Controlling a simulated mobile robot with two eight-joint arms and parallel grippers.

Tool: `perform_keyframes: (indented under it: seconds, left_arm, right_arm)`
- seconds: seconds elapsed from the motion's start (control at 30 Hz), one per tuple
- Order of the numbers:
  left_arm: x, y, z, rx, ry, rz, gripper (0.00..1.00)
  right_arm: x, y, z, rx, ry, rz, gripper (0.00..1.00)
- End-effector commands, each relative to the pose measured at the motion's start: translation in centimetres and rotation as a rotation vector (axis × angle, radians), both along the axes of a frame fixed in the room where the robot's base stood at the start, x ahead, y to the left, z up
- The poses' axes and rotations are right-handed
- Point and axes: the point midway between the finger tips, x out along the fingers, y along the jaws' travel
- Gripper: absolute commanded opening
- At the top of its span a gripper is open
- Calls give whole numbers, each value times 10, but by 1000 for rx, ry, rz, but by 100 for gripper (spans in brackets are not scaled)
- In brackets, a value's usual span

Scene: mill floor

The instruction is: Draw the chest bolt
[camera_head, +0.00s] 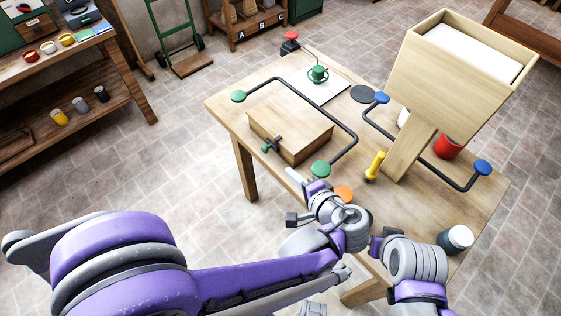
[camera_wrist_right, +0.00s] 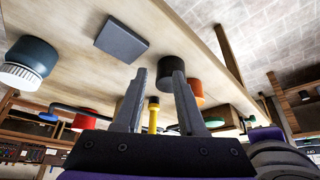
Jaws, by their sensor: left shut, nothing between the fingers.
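The wooden chest (camera_head: 288,128) stands on the table with its lid down. A small dark bolt (camera_head: 277,143) with a green knob (camera_head: 265,149) sits on its near left side. My left gripper (camera_head: 290,172) is shut and empty, at the table's near edge. Its tips are apart from the bolt, to the lower right of the knob. My right gripper (camera_wrist_right: 159,72) is open and empty in the right wrist view, with its fingers apart. In the head view its fingers cannot be made out clearly.
A dark rail with green ends (camera_head: 321,169) curves around the chest. A large wooden hopper (camera_head: 455,75) stands at right. The floor left of the table is clear.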

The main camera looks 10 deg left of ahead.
Motion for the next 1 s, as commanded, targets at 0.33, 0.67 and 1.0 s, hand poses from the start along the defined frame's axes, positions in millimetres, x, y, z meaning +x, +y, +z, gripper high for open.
perform_keyframes:
  seconds: [0.33,0.67,1.0]
  left_arm:
    - [45,41,-30,2,0,7,0]
    - [82,73,-54,1,1,4,0]
    - [90,79,-59,1,1,0,0]
  right_arm:
    - [1,0,2,0,-1,0,39]
    - [1,0,5,0,-3,0,39]
    - [2,0,6,0,-3,0,39]
